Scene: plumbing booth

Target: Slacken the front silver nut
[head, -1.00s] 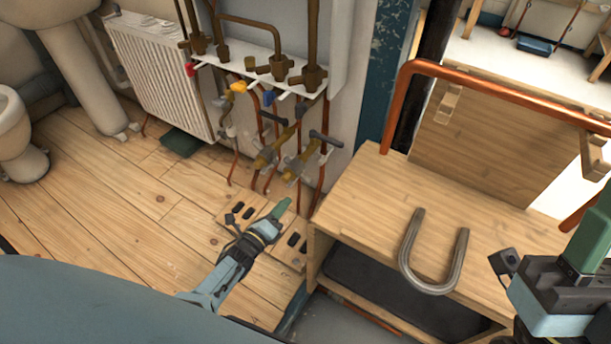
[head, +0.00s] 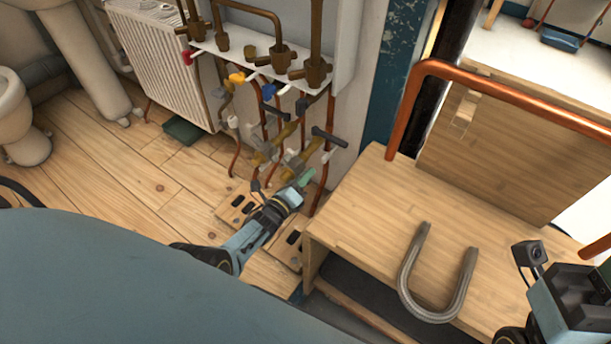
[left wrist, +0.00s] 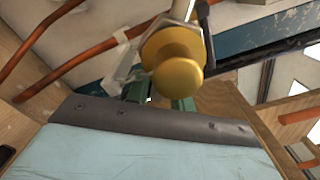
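Brass valves (head: 297,162) with dark handles and silver-grey fittings sit low on the pipes below the white shelf. The front silver nut is too small to single out in the head view. In the left wrist view, a round brass cap (left wrist: 172,62) fills the upper middle, with a silver fitting (left wrist: 182,10) behind it. My left gripper (head: 306,178) has green fingers close to the front valve's lower end. In the left wrist view its fingers (left wrist: 158,97) look apart, partly hidden by the cap; I cannot tell whether they touch anything. My right gripper (head: 585,300) is cut off at the right edge, fingers unseen.
A wooden bench (head: 370,215) stands right of the valves, with a grey U-shaped pipe (head: 437,290) on it. A copper pipe (head: 500,85) runs above the bench. Vertical copper pipes (head: 327,170) stand close around the valves.

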